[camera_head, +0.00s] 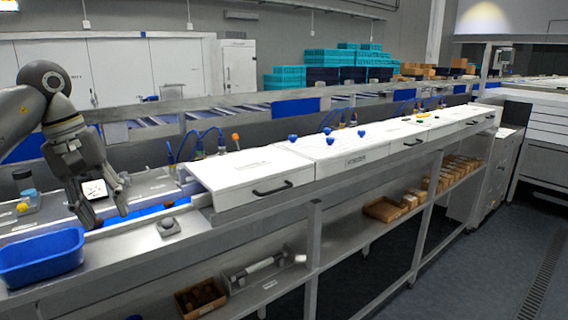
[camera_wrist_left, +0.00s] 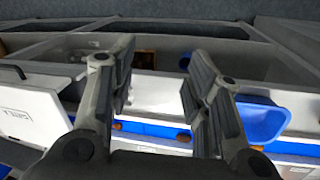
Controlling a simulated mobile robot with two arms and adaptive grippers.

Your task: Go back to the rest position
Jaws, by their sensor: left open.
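My left gripper (camera_head: 107,214) is at the left of the head view, above the workbench beside the blue bin. Its fingers point down and stand apart, with nothing visible between them. In the left wrist view the two fingers of my left gripper (camera_wrist_left: 158,92) are spread wide with an empty gap. Brown dates (camera_wrist_left: 183,137) lie on the blue strip behind the fingers. One date (camera_head: 169,204) shows on the blue strip right of the gripper in the head view. My right gripper is not in the head view.
The blue bin (camera_head: 40,262) stands at the bench's front left, and it shows in the left wrist view (camera_wrist_left: 262,122). White drawer housings (camera_head: 258,170) run right. The floor in front is clear.

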